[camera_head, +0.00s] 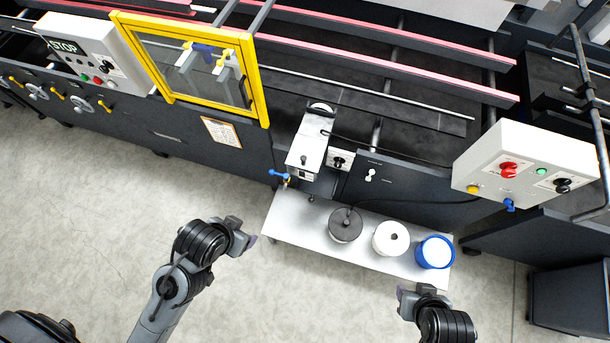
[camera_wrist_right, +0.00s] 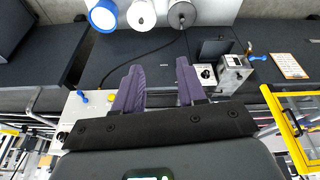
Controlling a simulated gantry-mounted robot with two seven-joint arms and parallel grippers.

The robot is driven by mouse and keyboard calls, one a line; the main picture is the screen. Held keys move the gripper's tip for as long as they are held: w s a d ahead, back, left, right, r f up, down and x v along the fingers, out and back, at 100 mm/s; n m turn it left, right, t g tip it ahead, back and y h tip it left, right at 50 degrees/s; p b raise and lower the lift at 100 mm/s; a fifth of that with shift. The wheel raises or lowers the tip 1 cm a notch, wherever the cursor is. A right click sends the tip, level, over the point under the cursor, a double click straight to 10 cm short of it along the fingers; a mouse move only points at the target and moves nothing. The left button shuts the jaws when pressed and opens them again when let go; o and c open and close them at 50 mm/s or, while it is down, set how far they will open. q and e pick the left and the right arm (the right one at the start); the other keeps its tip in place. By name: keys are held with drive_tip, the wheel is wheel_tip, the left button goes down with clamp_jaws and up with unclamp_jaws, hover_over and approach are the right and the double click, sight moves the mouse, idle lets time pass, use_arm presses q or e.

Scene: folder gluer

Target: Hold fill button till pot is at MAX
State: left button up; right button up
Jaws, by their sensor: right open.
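A grey pot with a dark lid (camera_head: 346,225), a white pot (camera_head: 391,238) and a blue-rimmed pot (camera_head: 435,252) stand in a row on a white shelf (camera_head: 300,239). I cannot tell which pot has the MAX mark, and no fill level is readable. A small white box with a black knob (camera_head: 340,159) is beside the silver glue unit (camera_head: 307,152). No button is clearly labelled fill. My left gripper (camera_head: 246,238) is left of the shelf, its jaws unclear. My right gripper (camera_head: 413,291) is in front of the blue-rimmed pot; in the wrist view its purple fingers (camera_wrist_right: 160,86) are apart and empty.
A control box (camera_head: 528,160) with red, green and yellow buttons and a black knob is at the right. A yellow-framed guard (camera_head: 262,95) and a STOP panel (camera_head: 95,50) are at the left. Open floor (camera_head: 90,200) lies in front of the machine.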

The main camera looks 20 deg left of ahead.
clamp_jaws()
drive_tip(key=shift+a, duration=0.1)
idle(0.5)
idle(0.9)
